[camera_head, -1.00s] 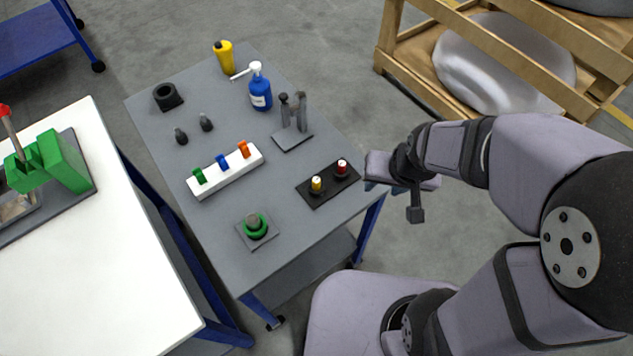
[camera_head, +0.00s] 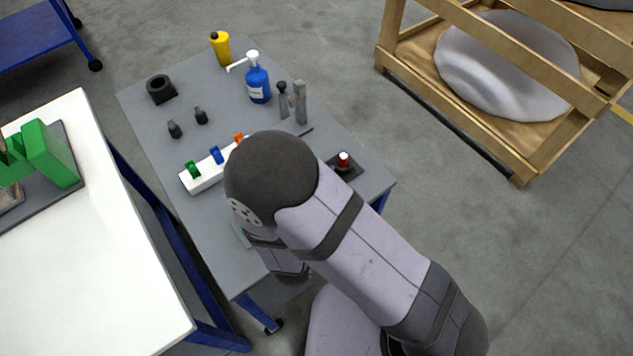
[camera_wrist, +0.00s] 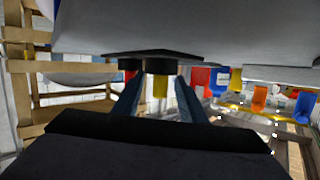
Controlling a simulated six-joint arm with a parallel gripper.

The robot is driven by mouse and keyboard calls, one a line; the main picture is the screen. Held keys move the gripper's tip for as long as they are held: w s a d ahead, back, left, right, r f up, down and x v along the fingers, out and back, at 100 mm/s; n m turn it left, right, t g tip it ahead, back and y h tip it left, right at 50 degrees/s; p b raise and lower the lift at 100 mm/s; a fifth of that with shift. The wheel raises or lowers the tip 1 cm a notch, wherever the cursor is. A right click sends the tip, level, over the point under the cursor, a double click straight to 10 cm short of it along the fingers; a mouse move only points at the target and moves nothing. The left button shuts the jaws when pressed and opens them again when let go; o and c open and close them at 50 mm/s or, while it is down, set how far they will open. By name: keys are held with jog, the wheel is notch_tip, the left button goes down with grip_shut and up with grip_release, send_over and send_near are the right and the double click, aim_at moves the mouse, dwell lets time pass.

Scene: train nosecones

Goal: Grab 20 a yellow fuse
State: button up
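The yellow fuse (camera_wrist: 160,85) shows in the wrist view, which looks upside down, so the fuse hangs from a black socket. My gripper (camera_wrist: 158,88) is open, with one dark finger on each side of the fuse and visible gaps between them. I cannot tell how deep the fuse lies between the fingers. The fuse's black base plate (camera_wrist: 150,54) also shows in the head view (camera_head: 352,173), with a red fuse (camera_head: 343,160) on it. In the head view my arm hides the yellow fuse and my gripper.
The grey table (camera_head: 227,258) also holds a white block (camera_head: 200,183) with coloured pieces, a blue pump bottle (camera_head: 258,85), a yellow bottle (camera_head: 221,48) and a grey stand (camera_head: 300,103). A white table (camera_head: 110,270) stands left; a wooden crate (camera_head: 490,155) stands back right.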

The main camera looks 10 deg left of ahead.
jog(key=s+t, duration=0.1)
jog(key=s, duration=0.1)
jog(key=s+n+t, duration=0.1)
jog(key=s, duration=0.2)
jog(key=s+t, duration=0.1)
jog(key=s, duration=0.2)
jog(key=shift+a+r+y, duration=0.2)
jog(key=shift+r+y, duration=0.1)
jog(key=shift+r, duration=0.1)
jog(key=shift+w+d+f+p, duration=0.15)
jog(key=shift+w+p, duration=0.5)
jog(key=shift+w, duration=0.85)
jog(key=shift+w+d+r+p, duration=0.1)
jog(key=shift+w+p, duration=0.55)
jog(key=shift+w, duration=0.85)
jog(key=shift+w+f, duration=0.15)
jog(key=shift+w, duration=0.65)
grip_shut()
